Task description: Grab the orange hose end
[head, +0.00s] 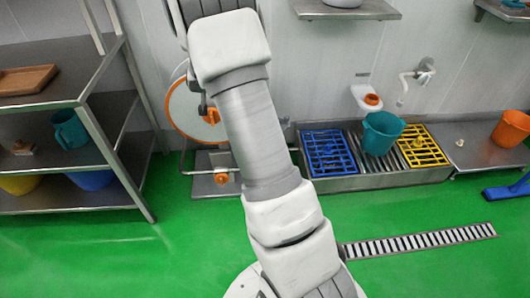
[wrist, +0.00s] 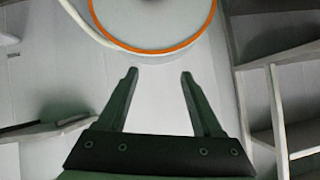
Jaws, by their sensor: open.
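A hose reel (head: 183,108) with a white disc and an orange rim hangs on the wall, partly behind my arm in the head view. An orange piece (head: 211,117) shows at its right side. A second orange piece (head: 221,179) sits lower, over a grey metal base near the floor. I cannot tell which of the two is the hose end. In the wrist view, the reel's orange rim (wrist: 150,51) is at the top, beyond my gripper (wrist: 159,74). A pale hose (wrist: 85,25) curves beside it. My gripper is open, with nothing between its fingers.
A metal shelf rack (head: 85,110) stands on the left with a teal jug (head: 69,129). A low metal sink (head: 375,182) on the right holds blue and yellow grates and a teal bucket (head: 381,133). An orange bucket (head: 511,128) is farther right. Green floor (head: 120,250) is open in front.

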